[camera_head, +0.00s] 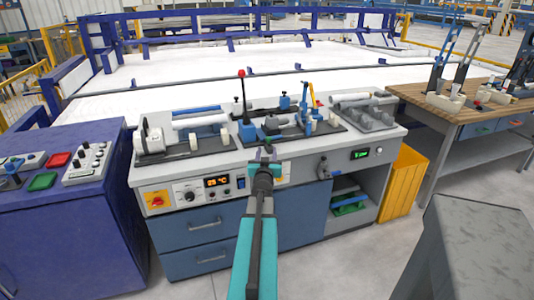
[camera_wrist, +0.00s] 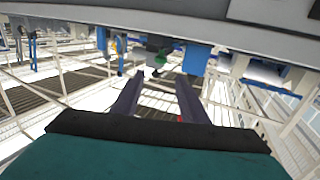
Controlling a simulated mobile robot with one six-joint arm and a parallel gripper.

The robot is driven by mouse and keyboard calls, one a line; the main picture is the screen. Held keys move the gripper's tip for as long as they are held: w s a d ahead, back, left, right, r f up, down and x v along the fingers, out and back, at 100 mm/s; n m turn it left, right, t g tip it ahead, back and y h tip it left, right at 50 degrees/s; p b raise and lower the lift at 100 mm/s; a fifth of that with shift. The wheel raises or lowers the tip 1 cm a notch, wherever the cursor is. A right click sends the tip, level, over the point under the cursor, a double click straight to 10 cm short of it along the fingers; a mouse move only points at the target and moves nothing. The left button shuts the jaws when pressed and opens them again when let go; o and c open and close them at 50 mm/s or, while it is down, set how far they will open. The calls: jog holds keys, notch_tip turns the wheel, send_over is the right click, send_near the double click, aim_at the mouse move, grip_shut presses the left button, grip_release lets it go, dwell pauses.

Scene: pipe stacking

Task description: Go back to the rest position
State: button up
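My arm reaches up from the bottom middle of the head view. My gripper (camera_head: 266,150) is at the front edge of the grey workbench, in front of the middle fixture. In the wrist view my gripper (camera_wrist: 158,92) shows two dark fingers spread apart with nothing held between them. A white pipe (camera_head: 200,121) lies across the left fixture on the bench. Another white pipe (camera_head: 350,97) lies at the grey holder on the right. The wrist view looks out past the fingers to a blurred background of rails and blue parts.
The workbench (camera_head: 222,226) has blue drawers and a temperature display. A middle fixture (camera_head: 275,127) carries a red-knobbed lever. A blue control cabinet (camera_head: 70,225) stands left, a yellow bin (camera_head: 403,185) right, a wooden table (camera_head: 470,115) further right. A grey block (camera_head: 480,250) is at front right.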

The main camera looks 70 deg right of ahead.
dwell(0.4)
jog(key=w+a+f+n+t+y, duration=0.2)
jog(key=w+a+f+n+y, duration=0.55)
jog(key=w+a+f, duration=1.8)
jog(key=a+f+g+y, duration=0.1)
jog(key=a+f+y, duration=0.25)
jog(key=a, duration=0.45)
jog(key=a+f+y, duration=0.2)
jog(key=a+f, duration=0.3)
jog(key=a, duration=0.3)
jog(key=s+a+f+n+g+y, duration=0.15)
jog(key=a+f, duration=0.25)
jog(key=a, duration=0.4)
jog(key=s+a+f+n+g+y, duration=0.1)
jog(key=s+a+f+g, duration=0.15)
jog(key=a, duration=0.45)
jog(key=s+a+f+n+g+y, duration=0.1)
jog(key=s+a+f+y, duration=0.2)
jog(key=a, duration=0.5)
jog(key=s+a+f+n+g, duration=0.1)
jog(key=s+a+f+g, duration=0.1)
jog(key=s+a, duration=0.5)
jog(key=s+a+f+n+g+h, duration=0.1)
jog(key=s+a+g, duration=0.3)
jog(key=s+a, duration=0.4)
jog(key=s+f+n+p, duration=0.1)
jog(key=s, duration=0.3)
jog(key=shift+s+a+f+n+g, duration=0.2)
jog(key=shift+s+n+g, duration=0.1)
jog(key=shift+s, duration=0.1)
